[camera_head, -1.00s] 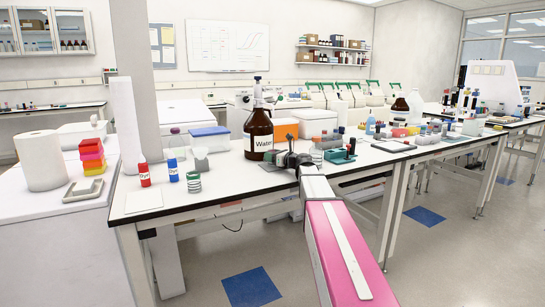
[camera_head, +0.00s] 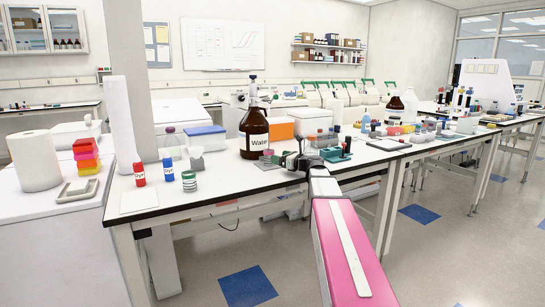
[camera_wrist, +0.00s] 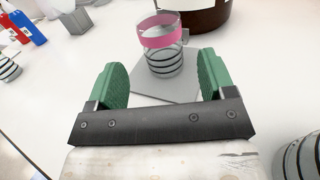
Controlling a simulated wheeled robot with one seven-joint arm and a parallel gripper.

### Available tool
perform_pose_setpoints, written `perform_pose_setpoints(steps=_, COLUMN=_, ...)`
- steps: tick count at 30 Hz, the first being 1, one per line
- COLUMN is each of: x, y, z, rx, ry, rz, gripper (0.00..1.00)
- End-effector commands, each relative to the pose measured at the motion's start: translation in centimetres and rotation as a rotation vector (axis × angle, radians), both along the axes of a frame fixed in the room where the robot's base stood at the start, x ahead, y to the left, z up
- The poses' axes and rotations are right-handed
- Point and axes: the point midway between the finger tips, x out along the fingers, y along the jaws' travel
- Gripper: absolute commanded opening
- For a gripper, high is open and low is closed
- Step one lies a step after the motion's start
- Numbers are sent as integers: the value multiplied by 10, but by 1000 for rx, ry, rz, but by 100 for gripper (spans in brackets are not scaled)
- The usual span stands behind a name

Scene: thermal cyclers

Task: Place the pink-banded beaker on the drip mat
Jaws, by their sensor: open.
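The pink-banded beaker (camera_wrist: 163,45) is clear with dark rings and stands upright on a thin grey square mat (camera_wrist: 150,92), which looks like the drip mat. In the head view the beaker (camera_head: 268,154) is small, just in front of the brown Water bottle (camera_head: 253,136). My gripper (camera_wrist: 162,64) is open, its two green-padded fingers apart on the near side of the beaker. The beaker shows ahead of and between the fingers, with no visible contact. In the head view my gripper (camera_head: 289,161) is to the right of the beaker.
Red (camera_head: 139,174) and blue (camera_head: 168,170) bottles and a green-banded beaker (camera_head: 189,181) stand to the left. A teal rack (camera_head: 336,154) is to the right. A banded glass vessel (camera_wrist: 302,157) is close at the wrist view's lower right. The bench's front left is mostly clear.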

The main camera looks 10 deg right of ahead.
Motion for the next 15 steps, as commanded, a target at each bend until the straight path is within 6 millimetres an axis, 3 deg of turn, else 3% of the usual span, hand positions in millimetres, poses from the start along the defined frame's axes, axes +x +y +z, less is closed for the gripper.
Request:
perform_pose_setpoints(steps=6, x=-26, y=-21, z=0, rx=0, ry=0, rz=-2, gripper=76)
perform_pose_setpoints(steps=15, x=-33, y=-29, z=0, rx=0, ry=0, rz=0, gripper=76)
